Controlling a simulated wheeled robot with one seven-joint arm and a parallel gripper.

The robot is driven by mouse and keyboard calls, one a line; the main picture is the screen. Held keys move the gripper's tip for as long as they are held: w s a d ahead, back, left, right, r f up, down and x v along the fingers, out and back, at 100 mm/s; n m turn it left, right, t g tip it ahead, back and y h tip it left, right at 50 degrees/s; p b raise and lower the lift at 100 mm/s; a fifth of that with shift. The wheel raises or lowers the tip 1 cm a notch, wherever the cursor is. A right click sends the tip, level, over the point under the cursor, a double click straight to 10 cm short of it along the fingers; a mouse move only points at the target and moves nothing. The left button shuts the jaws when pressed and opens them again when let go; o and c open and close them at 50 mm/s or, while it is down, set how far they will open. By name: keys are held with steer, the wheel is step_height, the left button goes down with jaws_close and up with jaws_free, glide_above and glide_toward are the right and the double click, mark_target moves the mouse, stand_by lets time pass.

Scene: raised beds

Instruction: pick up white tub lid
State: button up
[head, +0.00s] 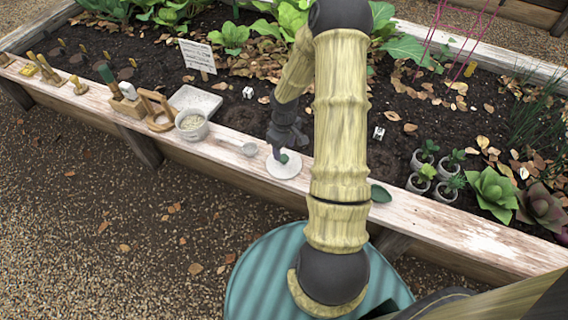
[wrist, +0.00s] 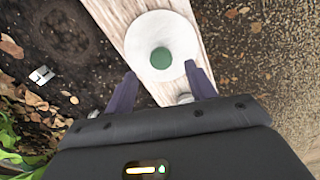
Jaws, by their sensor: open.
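The white tub lid (head: 284,166) is a round white disc with a dark green spot in its middle. It lies on the wooden rim of the raised bed, left of my arm in the head view. In the wrist view the lid (wrist: 160,30) is just beyond my fingertips, its green centre fully visible. My gripper (wrist: 158,78) is open, its two dark fingers spread on either side of the lid's near edge.
On the bed's wooden rim (head: 445,230), a small pale cup (head: 249,149) stands left of the lid. Further left are a tub of pale grains (head: 191,124) and a white tray (head: 196,101). A green leaf-shaped thing (head: 380,193) lies right of my arm, with potted seedlings (head: 419,180) behind.

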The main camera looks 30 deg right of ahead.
mark_target(284, 157)
step_height(284, 157, down, 5)
steer(key=b, duration=0.3)
steer(key=shift+a+f, duration=0.1)
steer(key=shift+f, duration=0.05)
stand_by(0.4)
steer(key=c, duration=1)
